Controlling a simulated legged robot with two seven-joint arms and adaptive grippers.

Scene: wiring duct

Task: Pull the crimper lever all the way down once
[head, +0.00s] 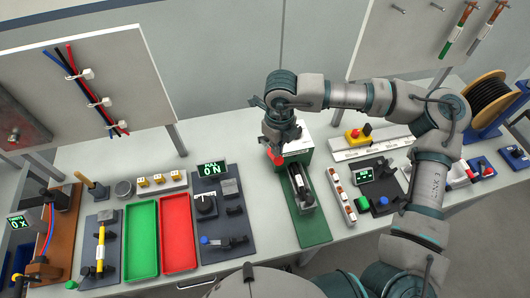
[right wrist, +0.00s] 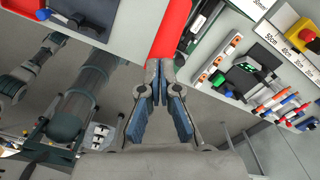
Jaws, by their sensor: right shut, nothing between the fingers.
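The crimper (head: 305,188) is a green bench unit with a grey-white body, standing near the middle of the table. Its red lever (right wrist: 172,30) fills the top middle of the right wrist view; in the head view a small red part (head: 276,156) shows just under my gripper. My right gripper (head: 278,140) is above the crimper's back left side. In the right wrist view its blue-padded fingers (right wrist: 159,72) are shut, with nothing between them. The fingertips overlap the lower end of the red lever; I cannot tell whether they touch it.
Left of the crimper are a dark panel with a knob (head: 206,206), a red tray (head: 178,234) and a green tray (head: 141,240). To its right are a connector strip (head: 341,196), a ruler strip (head: 372,142) with a yellow-and-red button, and a cable spool (head: 488,98).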

